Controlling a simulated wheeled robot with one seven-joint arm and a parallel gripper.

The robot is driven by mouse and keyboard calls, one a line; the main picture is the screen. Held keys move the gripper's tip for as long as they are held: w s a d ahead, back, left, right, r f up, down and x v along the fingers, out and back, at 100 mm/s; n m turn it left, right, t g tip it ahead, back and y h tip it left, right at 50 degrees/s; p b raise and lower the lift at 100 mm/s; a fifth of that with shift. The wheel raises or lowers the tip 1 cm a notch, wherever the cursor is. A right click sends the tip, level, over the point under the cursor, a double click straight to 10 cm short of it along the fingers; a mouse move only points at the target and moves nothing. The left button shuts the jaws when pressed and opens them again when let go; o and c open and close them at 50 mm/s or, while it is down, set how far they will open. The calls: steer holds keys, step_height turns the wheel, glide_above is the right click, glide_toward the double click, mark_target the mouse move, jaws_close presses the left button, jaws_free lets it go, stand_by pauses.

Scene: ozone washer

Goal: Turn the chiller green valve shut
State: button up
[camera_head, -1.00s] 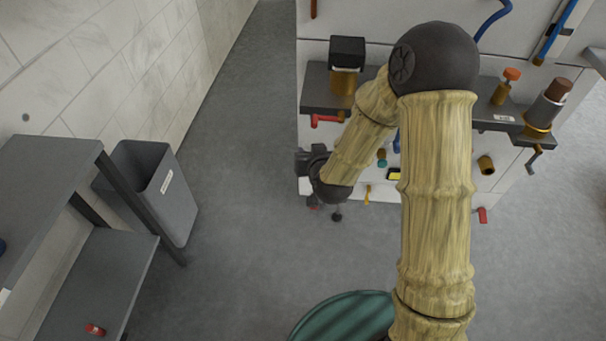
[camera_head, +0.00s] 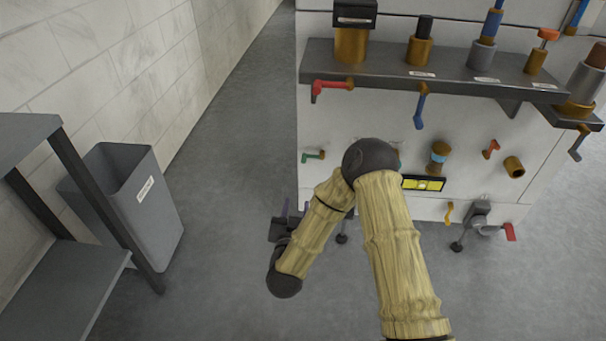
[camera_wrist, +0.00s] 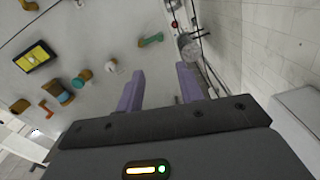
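The green valve is a small teal-green handle (camera_head: 314,155) on the lower left of the white machine's front. In the wrist view the green handle (camera_wrist: 151,40) sticks out from the panel, beyond the fingertips and roughly between them in the picture. My gripper (camera_wrist: 160,70) is open, with its two purple fingers apart and nothing between them. In the head view my gripper (camera_head: 293,212) is low at the left, below the green handle and apart from it. Part of the gripper is hidden by my arm.
A shelf (camera_head: 440,78) with several valves and a red handle (camera_head: 332,86) juts out above. A blue handle (camera_head: 420,107) hangs below it. A yellow display (camera_head: 423,183) is right of my arm. A grey bin (camera_head: 135,205) and rack stand left; floor between is clear.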

steer(key=shift+r, duration=0.1)
steer(key=b, duration=0.6)
glide_toward(304, 162)
steer(key=w, duration=0.8)
steer(key=shift+w, duration=0.5)
jaws_close()
